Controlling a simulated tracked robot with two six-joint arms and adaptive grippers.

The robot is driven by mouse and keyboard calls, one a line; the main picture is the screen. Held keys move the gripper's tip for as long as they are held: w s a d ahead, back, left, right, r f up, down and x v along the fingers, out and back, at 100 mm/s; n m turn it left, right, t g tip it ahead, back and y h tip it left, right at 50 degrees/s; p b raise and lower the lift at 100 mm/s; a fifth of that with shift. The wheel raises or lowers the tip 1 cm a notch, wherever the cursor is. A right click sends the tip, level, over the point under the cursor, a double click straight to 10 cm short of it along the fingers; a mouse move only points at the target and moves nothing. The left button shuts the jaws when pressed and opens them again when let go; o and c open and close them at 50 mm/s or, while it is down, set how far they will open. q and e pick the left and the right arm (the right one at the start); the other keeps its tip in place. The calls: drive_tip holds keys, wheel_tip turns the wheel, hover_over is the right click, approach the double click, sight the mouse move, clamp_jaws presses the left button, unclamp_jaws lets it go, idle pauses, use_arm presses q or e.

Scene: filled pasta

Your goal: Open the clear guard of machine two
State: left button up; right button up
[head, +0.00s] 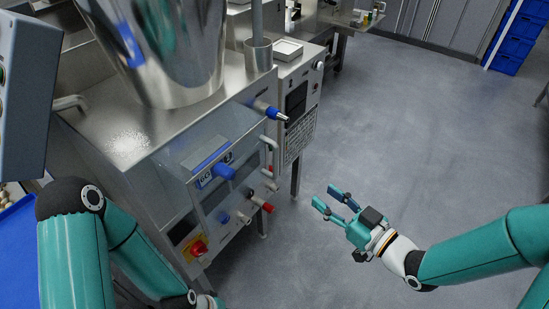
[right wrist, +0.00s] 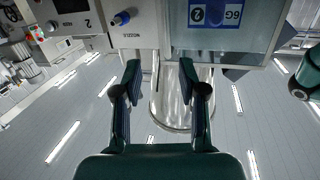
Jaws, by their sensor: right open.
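Machine two (head: 110,135) is a steel machine at the left of the head view, with a shiny hopper on top. Its clear guard (head: 238,128) slopes across the front and looks shut. A blue label (head: 208,170) is on the guard; it shows upside down with a 2 in the right wrist view (right wrist: 215,13). A blue knob (head: 224,172) sticks out beside the label. My right gripper (head: 327,196) is open and empty, to the right of the guard and apart from it. Its two fingers also show in the right wrist view (right wrist: 159,68).
A red knob on yellow (head: 198,247) and several red and blue fittings are low on the machine's front. A control box (head: 298,100) adjoins it. A grey panel (head: 20,85) stands at far left.

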sight(275, 155)
drive_tip(key=shift+n+y, duration=0.4)
drive_tip(key=shift+y, duration=0.1)
drive_tip(key=p+x, duration=0.1)
drive_tip(key=x, duration=0.4)
drive_tip(key=r+p+x, duration=0.1)
drive_tip(key=x, duration=0.5)
drive_tip(key=r+p+x, duration=0.1)
drive_tip(key=p+x, duration=0.1)
drive_tip(key=x, duration=0.4)
drive_tip(key=shift+s+a, duration=0.15)
drive_tip(key=shift+s, duration=0.05)
clamp_jaws()
